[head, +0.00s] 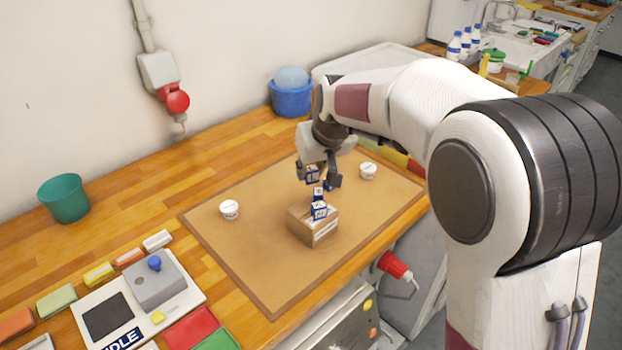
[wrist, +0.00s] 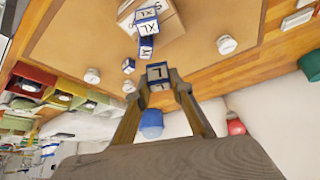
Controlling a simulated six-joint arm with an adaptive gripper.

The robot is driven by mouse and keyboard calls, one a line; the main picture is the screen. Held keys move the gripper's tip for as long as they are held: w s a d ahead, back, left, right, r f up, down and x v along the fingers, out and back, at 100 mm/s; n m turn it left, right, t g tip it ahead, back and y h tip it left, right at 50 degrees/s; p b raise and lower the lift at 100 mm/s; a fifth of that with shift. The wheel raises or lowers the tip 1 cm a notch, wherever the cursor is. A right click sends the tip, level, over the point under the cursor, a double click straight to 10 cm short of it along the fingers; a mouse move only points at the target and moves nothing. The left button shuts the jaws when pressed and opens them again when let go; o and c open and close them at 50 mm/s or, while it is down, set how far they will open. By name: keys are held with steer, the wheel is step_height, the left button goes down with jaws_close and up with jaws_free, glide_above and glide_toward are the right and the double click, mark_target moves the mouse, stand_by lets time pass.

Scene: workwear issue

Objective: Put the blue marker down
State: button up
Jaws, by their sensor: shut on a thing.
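My gripper (head: 321,177) is shut on a blue-and-white cube marked L (head: 312,174), which also shows between the fingertips in the wrist view (wrist: 157,72). No pen-like marker shows; this lettered cube is the blue thing I hold. It is held above the brown mat (head: 250,255), behind the cardboard box (head: 312,229) in the head view. A similar cube marked XL (wrist: 147,28) is at the box.
White tubs stand on the mat at left (head: 229,210) and right (head: 368,171). A blue bucket (head: 291,98) stands behind, a green cup (head: 64,198) at left. A grey control panel (head: 150,285) is front left. The mat's left and front are clear.

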mark_target(313, 176)
steer(key=shift+f, duration=1.5)
steer(key=shift+f, duration=0.2)
steer(key=o, duration=0.7)
steer(key=shift+r, duration=0.2)
steer(key=shift+s+r, duration=0.2)
steer(key=shift+r, duration=0.25)
steer(key=shift+v, duration=5.5)
steer(key=shift+s+d, duration=0.1)
